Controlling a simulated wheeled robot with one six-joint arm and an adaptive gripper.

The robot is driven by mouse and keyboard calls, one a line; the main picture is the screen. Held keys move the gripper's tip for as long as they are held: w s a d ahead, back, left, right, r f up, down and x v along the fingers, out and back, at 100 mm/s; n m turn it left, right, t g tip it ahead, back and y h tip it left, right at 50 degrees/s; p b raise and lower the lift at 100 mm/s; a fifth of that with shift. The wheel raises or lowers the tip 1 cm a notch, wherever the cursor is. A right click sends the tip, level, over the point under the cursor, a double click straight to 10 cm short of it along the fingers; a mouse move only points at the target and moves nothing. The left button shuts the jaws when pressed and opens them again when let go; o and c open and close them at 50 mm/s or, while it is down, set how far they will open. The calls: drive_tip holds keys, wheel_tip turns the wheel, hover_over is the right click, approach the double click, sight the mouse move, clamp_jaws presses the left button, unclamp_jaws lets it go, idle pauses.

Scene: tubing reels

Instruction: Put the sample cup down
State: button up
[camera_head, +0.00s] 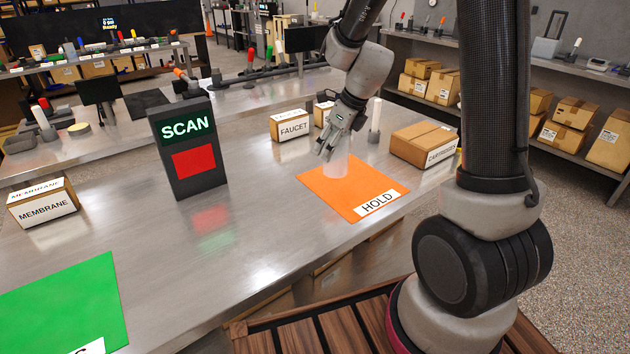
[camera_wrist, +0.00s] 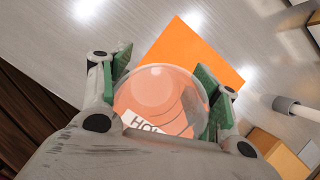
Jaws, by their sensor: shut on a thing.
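The sample cup (camera_head: 336,165) is a clear, see-through cup over the orange HOLD mat (camera_head: 378,192). My gripper (camera_head: 328,147) is above the mat with its fingers around the cup. In the wrist view the round cup (camera_wrist: 160,97) sits between the green finger pads of my gripper (camera_wrist: 162,92), which is shut on it. The orange mat (camera_wrist: 190,50) and part of its HOLD label show behind and through the cup. I cannot tell whether the cup's base touches the mat.
A SCAN stand (camera_head: 187,150) with a red panel stands left. A FAUCET box (camera_head: 290,125) and a white-topped post (camera_head: 374,120) are behind the mat; a CARTRIDGES box (camera_head: 425,144) is to its right. A green mat (camera_head: 65,305) lies front left. The table between is clear.

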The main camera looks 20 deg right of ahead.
sight(330, 170)
wheel_tip(330, 170, down, 8)
drive_tip(key=shift+f, duration=0.1)
drive_tip(key=shift+f, duration=0.15)
drive_tip(key=o, duration=1.1)
drive_tip(key=shift+c, duration=0.2)
